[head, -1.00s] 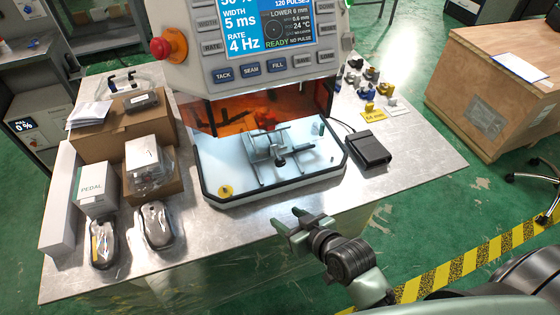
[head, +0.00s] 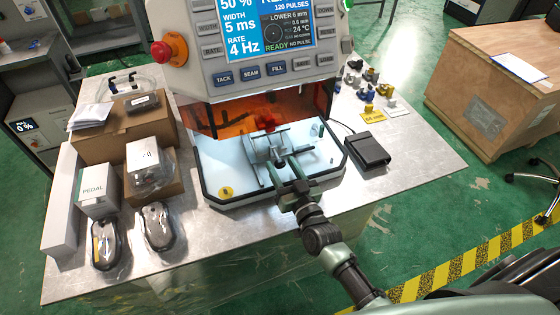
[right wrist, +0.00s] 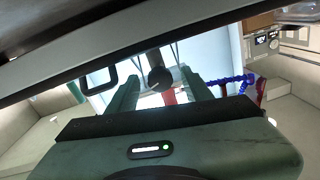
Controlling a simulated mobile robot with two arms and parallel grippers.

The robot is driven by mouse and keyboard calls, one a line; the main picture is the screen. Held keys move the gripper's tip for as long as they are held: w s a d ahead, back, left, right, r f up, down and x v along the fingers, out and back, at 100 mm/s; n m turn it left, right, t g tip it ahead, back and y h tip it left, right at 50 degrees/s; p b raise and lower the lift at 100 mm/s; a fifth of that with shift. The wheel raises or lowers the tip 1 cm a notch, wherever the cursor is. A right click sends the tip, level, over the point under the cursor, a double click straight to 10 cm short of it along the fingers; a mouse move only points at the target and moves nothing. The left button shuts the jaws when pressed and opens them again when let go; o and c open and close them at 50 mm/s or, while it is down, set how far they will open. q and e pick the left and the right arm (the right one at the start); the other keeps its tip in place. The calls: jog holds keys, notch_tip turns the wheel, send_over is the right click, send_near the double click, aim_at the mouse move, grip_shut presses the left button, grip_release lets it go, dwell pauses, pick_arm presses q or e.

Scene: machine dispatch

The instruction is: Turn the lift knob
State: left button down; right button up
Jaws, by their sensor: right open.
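The lift knob looks to be the small black knob (head: 280,162) on the front of the metal fixture (head: 258,148) in the machine's white tray. It also shows as a round dark knob end (right wrist: 159,80) in the right wrist view. My right gripper (head: 285,173) is open just in front of the knob. In the right wrist view the knob appears between the two green fingers (right wrist: 161,84), with room at both sides; whether the tips reach around it I cannot tell. My left gripper is not in view.
The machine's screen (head: 288,28) reads "LOWER 6 mm" and "READY". The tray's dark raised rim (head: 262,196) runs below my arm. A black pedal box (head: 367,150) stands right of the tray. Boxes (head: 97,187) and bagged items crowd the table's left.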

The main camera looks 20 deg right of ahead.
jog(key=shift+w+a, duration=0.1)
jog(key=shift+w, duration=0.75)
grip_shut()
